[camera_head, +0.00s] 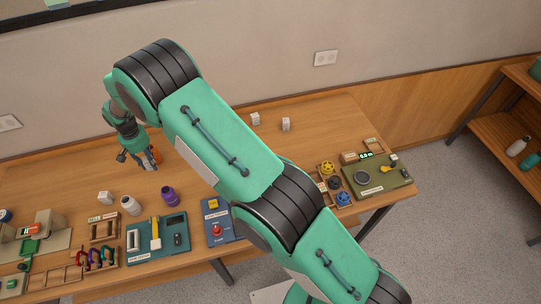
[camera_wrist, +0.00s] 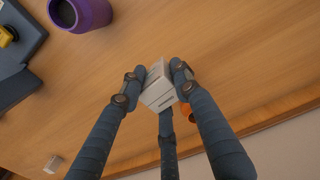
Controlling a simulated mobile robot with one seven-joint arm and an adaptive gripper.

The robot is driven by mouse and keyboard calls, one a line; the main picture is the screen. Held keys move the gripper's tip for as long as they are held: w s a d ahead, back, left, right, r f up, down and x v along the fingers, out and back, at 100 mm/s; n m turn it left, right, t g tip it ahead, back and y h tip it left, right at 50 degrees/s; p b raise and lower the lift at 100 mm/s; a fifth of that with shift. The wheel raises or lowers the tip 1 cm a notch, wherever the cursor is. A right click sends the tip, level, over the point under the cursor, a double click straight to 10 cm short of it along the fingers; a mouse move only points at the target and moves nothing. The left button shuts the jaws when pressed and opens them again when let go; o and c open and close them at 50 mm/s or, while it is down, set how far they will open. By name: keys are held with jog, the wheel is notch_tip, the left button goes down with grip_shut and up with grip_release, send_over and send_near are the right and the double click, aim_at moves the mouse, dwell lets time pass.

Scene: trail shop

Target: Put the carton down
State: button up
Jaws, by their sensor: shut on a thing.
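A white carton (camera_wrist: 158,90) with dark printed lines is between the dark fingers of my gripper (camera_wrist: 157,78) in the wrist view. The fingers are closed against its sides. Wooden tabletop shows behind it; I cannot tell whether the carton touches the table. In the head view my gripper (camera_head: 143,160) points down over the back left of the table (camera_head: 205,262), and the held carton is not clearly visible there. Other white cartons stand on the table: one at the left (camera_head: 105,197) and two at the back (camera_head: 255,118) (camera_head: 285,124).
An orange object (camera_wrist: 187,112) is just beyond the held carton. Trays and panels line the front edge. Tabletop left of my gripper looks clear.

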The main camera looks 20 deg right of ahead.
jog(key=w+d+m, duration=0.2)
jog(key=w+d, duration=0.2)
jog(key=d, duration=0.9)
jog(key=w+d+m, duration=0.1)
jog(key=w+d, duration=0.2)
jog(key=d, duration=1)
jog(key=w+d+m, duration=0.2)
jog(key=w+d, duration=0.2)
jog(key=d, duration=0.9)
jog(key=m+b, duration=0.2)
jog(key=m, duration=0.4)
send_over(329, 141)
jog(key=shift+r, duration=0.1)
jog(key=shift+f, duration=3.15)
jog(key=shift+f, duration=0.1)
jog(key=shift+f, duration=1.75)
